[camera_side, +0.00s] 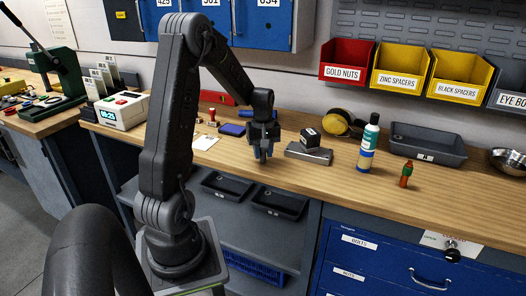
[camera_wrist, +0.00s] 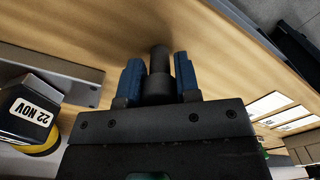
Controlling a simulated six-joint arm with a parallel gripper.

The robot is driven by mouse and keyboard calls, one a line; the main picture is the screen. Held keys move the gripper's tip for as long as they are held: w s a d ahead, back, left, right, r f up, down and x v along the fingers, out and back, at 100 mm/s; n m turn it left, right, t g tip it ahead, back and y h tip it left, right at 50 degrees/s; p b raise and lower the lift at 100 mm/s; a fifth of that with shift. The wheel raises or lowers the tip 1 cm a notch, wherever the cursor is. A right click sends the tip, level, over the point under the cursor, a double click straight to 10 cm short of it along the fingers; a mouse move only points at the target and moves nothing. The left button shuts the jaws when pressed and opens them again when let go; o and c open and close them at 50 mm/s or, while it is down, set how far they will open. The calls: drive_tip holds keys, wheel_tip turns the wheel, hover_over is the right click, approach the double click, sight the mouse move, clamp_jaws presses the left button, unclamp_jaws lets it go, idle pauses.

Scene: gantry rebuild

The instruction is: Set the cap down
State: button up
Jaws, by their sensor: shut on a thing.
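The cap (camera_wrist: 158,78) is a dark, stepped round piece with a narrower end, between the blue fingers of my gripper (camera_wrist: 159,70) in the wrist view. My gripper is shut on it. In the side view my gripper (camera_side: 264,152) points down at the wooden bench (camera_side: 340,185), close to its front edge. The cap is too small and dark to make out clearly there. I cannot tell whether it touches the bench top or hangs just above it.
A bottle (camera_side: 368,146), small orange-green bottle (camera_side: 406,175) and grey tray (camera_side: 428,145) are farther right. A blue pad (camera_side: 232,130) lies left.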

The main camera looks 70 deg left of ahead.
drive_tip(key=shift+f, duration=0.15)
drive_tip(key=o, duration=0.9)
wheel_tip(320, 180, up, 12)
drive_tip(key=shift+r, duration=0.1)
drive_tip(key=d+r+m+t+y, duration=0.15)
drive_tip(key=d+m, duration=0.25)
drive_tip(key=d, duration=0.5)
drive_tip(key=d+r+m+t, duration=0.1)
drive_tip(key=d+r+m, duration=0.25)
drive_tip(key=d, duration=0.55)
drive_tip(key=s+d+f+m+t+h, duration=0.1)
drive_tip(key=s+d+m+t, duration=0.2)
drive_tip(key=s+d+m, duration=0.6)
drive_tip(key=d, duration=0.3)
drive_tip(key=shift+d, duration=0.3)
